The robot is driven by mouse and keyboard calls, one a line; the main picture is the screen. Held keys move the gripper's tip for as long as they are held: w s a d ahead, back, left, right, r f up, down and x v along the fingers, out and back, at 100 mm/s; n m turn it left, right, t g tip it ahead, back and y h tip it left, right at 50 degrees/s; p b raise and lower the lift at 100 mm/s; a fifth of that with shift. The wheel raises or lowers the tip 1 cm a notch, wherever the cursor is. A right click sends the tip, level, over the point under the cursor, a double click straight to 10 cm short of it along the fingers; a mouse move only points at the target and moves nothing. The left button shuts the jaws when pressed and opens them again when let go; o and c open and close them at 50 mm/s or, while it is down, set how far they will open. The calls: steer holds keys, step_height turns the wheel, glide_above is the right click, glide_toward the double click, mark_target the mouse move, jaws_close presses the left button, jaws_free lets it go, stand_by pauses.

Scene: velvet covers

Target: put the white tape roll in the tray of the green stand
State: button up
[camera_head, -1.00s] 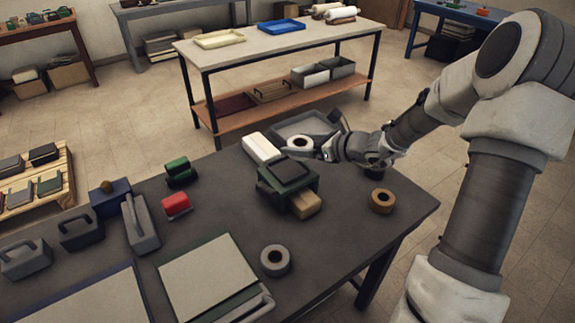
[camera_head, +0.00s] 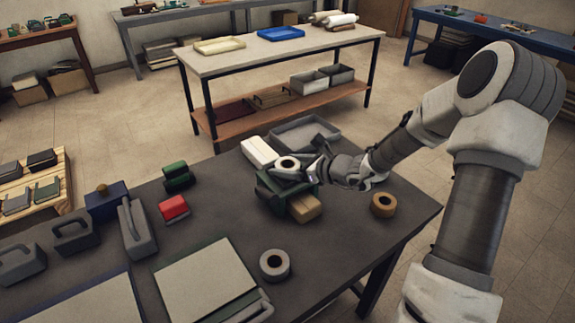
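The white tape roll (camera_head: 287,164) is at the tip of my gripper (camera_head: 308,172), over the dark top of the green stand (camera_head: 268,195). The fingers appear closed on the roll's right side, though they are small and partly hidden. The roll covers much of the stand's tray. I cannot tell whether the roll touches the tray or hangs just above it.
A white block (camera_head: 258,151) stands behind the stand, with a grey tray (camera_head: 304,133) behind it. A tan block (camera_head: 304,208) is at the stand's front. A brown tape roll (camera_head: 383,204) and a grey tape roll (camera_head: 274,264) lie on the dark table (camera_head: 340,245), with bare surface between them.

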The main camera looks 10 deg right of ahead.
steer(key=shift+o, duration=1.1)
steer(key=shift+r, duration=0.2)
steer(key=p+v, duration=0.2)
steer(key=v, duration=1)
steer(key=shift+r, duration=0.1)
